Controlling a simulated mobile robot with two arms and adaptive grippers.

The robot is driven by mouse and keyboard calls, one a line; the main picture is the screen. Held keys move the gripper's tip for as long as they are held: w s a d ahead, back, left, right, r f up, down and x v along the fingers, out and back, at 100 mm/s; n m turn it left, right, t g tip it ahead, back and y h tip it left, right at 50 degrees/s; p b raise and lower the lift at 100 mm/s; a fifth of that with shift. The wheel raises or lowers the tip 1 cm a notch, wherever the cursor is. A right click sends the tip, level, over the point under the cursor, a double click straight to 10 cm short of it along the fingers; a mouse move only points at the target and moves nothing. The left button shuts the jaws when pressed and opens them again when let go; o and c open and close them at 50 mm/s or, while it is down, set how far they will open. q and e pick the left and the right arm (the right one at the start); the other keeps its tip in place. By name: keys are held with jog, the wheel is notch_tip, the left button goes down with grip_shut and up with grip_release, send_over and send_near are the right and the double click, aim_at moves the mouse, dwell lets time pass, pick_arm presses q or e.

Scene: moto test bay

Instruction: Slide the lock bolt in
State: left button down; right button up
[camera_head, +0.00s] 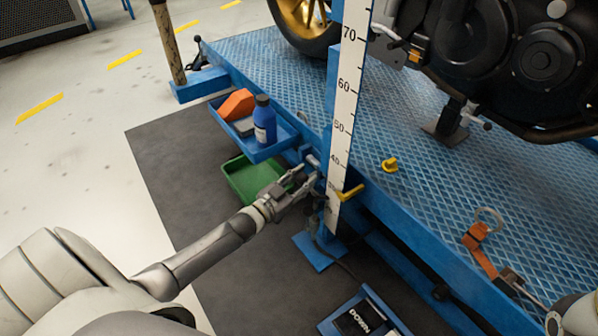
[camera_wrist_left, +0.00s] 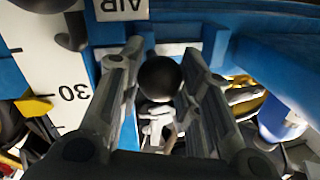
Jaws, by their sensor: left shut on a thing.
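My left gripper (camera_head: 308,180) reaches in from the left to the blue post's side, just below the lift deck edge. In the left wrist view, its two grey fingers (camera_wrist_left: 165,85) stand on both sides of a round black knob (camera_wrist_left: 160,75). The gripper is shut on this knob, which seems to be the lock bolt's handle. The bolt's shaft and its hole are hidden behind the knob and fingers. At the lower right of the head view, a pale part that looks like my right arm (camera_head: 578,316) shows; its fingers cannot be made out clearly.
The post carries a white scale (camera_head: 345,110) and a yellow pointer (camera_head: 350,193). A blue tray (camera_head: 270,150) with a blue bottle (camera_head: 264,122) and a green tray (camera_head: 243,180) are beside the gripper. The blue deck (camera_head: 420,190) bears a motorcycle (camera_head: 500,60) and an orange strap (camera_head: 478,252).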

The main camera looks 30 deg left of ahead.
pick_arm(q)
jog(key=shift+s+d+f, duration=0.1)
jog(key=shift+d+f, duration=0.05)
jog(key=shift+d, duration=0.2)
jog(key=c, duration=1)
grip_release()
jog(key=shift+c, duration=0.2)
jog(key=shift+a, duration=0.1)
jog(key=shift+s+a, duration=0.1)
jog(key=shift+s, duration=0.45)
jog(key=s+a, duration=0.2)
jog(key=s, duration=0.8)
jog(key=shift+s, duration=0.35)
